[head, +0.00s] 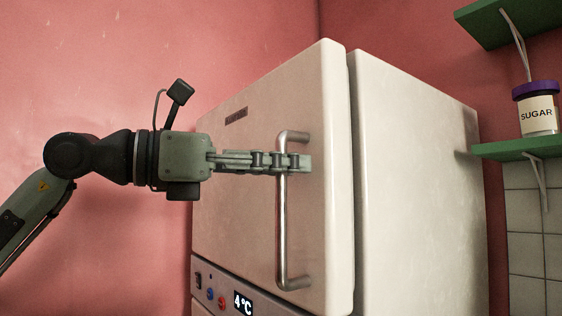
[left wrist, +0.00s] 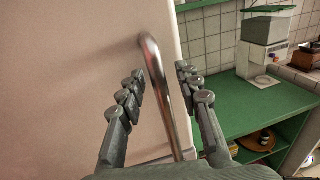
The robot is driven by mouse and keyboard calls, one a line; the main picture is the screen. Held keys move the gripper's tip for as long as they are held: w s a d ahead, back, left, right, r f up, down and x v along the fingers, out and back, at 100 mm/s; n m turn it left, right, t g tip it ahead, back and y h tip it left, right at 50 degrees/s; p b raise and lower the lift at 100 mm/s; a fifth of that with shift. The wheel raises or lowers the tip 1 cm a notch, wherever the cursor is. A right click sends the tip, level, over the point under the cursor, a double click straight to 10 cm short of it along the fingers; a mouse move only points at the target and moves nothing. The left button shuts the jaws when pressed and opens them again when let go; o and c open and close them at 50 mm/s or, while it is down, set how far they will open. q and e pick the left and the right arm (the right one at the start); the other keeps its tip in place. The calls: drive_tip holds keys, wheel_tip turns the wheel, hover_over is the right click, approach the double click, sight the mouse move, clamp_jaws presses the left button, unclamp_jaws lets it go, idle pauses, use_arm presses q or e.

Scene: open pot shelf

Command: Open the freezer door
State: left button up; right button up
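The white freezer door (head: 240,190) is the upper door of the fridge in the head view. It sits against the cabinet with a narrow dark seam at its right edge and looks closed. Its upright metal handle (head: 282,232) is near the right edge. My left gripper (head: 301,162) reaches in from the left at the handle's upper part. In the left wrist view, the handle (left wrist: 178,115) passes between the spread fingers (left wrist: 160,78), with gaps visible on both sides. The gripper is open around the handle. My right gripper is not in view.
The fridge cabinet (head: 415,180) stands right of the door. A panel with knobs and a 4°C display (head: 243,304) is below. A sugar jar (head: 537,110) stands on a green shelf (head: 515,149) at right. The wrist view shows a green counter (left wrist: 235,110) and a coffee-machine-like appliance (left wrist: 262,55).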

use_arm(q)
clamp_jaws()
idle(0.5)
